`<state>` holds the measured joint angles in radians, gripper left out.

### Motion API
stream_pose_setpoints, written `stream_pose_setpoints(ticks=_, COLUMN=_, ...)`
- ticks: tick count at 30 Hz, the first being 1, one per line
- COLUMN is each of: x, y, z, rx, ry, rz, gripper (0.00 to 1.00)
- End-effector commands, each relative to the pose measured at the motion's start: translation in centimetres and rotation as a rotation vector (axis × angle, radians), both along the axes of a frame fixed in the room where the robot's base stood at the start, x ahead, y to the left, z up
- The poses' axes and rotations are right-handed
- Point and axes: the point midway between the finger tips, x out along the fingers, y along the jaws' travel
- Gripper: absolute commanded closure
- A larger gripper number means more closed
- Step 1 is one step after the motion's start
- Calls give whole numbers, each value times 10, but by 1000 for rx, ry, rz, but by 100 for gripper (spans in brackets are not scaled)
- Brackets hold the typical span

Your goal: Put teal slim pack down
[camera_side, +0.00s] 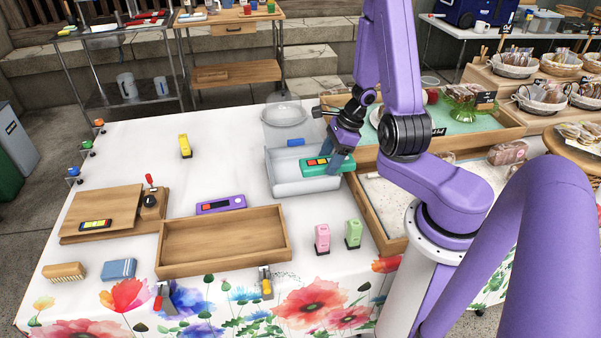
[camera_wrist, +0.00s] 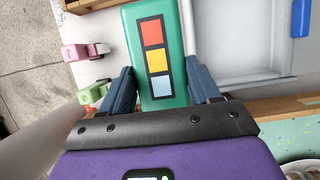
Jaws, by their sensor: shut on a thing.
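The teal slim pack (camera_side: 317,166) has a dark panel with red, yellow and pale blue squares. My gripper (camera_side: 342,160) is shut on it near one end. In the side view the pack is at the right part of a pale grey open bin (camera_side: 288,188), over or at its rim; I cannot tell whether it touches. In the wrist view the teal pack (camera_wrist: 155,60) lies between the two dark fingers of my gripper (camera_wrist: 160,90), with the grey bin (camera_wrist: 225,75) beside it to the right.
An empty wooden tray (camera_side: 222,268) stands left of centre. A purple device (camera_side: 220,204) lies behind it. Pink (camera_side: 322,238) and green (camera_side: 353,233) small items stand in front of the bin. A wooden-edged tray (camera_side: 365,215) is to the right.

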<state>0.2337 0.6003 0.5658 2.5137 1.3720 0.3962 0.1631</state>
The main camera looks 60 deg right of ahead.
Motion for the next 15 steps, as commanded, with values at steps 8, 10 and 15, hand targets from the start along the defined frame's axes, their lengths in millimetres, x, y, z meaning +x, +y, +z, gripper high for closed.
stream_pose_setpoints(ticks=8, x=11, y=-11, z=-9, rx=2, ry=-6, rz=4, gripper=77)
stream_pose_setpoints(ticks=10, x=25, y=-18, z=-16, rx=2, ry=-7, rz=6, gripper=77)
stream_pose_setpoints(ticks=15, x=56, y=-31, z=-31, rx=2, ry=-7, rz=5, gripper=77)
